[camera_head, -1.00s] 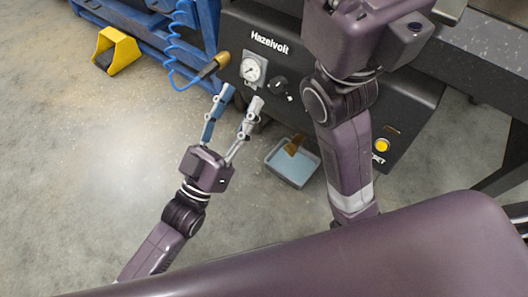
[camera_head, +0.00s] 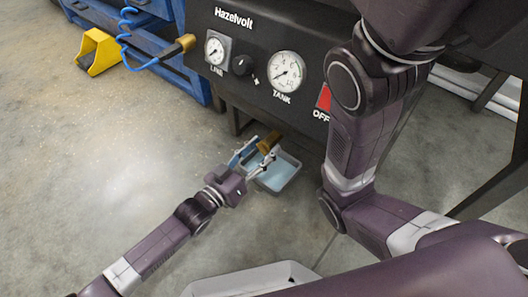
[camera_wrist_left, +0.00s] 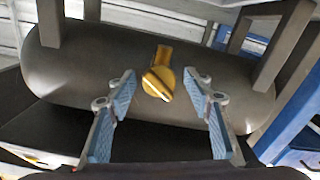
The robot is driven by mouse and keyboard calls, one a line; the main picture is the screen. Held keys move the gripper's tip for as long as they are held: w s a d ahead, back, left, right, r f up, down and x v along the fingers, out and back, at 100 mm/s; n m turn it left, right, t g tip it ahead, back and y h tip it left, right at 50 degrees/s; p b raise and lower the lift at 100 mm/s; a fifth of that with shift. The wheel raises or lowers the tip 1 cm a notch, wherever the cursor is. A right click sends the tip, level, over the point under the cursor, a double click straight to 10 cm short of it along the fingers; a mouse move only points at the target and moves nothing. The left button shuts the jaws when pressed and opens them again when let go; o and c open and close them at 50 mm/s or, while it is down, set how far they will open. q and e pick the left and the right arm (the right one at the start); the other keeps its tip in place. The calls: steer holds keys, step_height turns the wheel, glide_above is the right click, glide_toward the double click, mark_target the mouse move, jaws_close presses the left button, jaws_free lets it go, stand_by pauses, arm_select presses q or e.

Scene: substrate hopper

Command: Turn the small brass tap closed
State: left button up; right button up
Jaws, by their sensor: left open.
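The small brass tap (camera_head: 268,142) sticks out low under the black Hazelvolt machine. In the left wrist view the tap (camera_wrist_left: 158,83) shows as a yellow-brass handle on a short stem, mounted on a dark rounded tank (camera_wrist_left: 85,68). My left gripper (camera_head: 262,149) is open, its two blue-padded fingers pointing at the tap. In the left wrist view the tap lies between the fingertips, with a visible gap on both sides; I cannot tell its exact depth relative to them. My right arm shows at the right, but its gripper is out of view.
A grey tray (camera_head: 297,166) with pale blue liquid stands on the floor below the tap. The machine's panel (camera_head: 250,85) with gauges, knob and red switch hangs above. A blue hose, a yellow pedal (camera_head: 98,53) and a blue frame are at upper left. Floor at left is clear.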

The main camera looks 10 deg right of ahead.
arm_select(q)
steer(key=shift+w+d, duration=0.2)
steer(key=shift+d, duration=0.15)
steer(key=shift+c, duration=0.6)
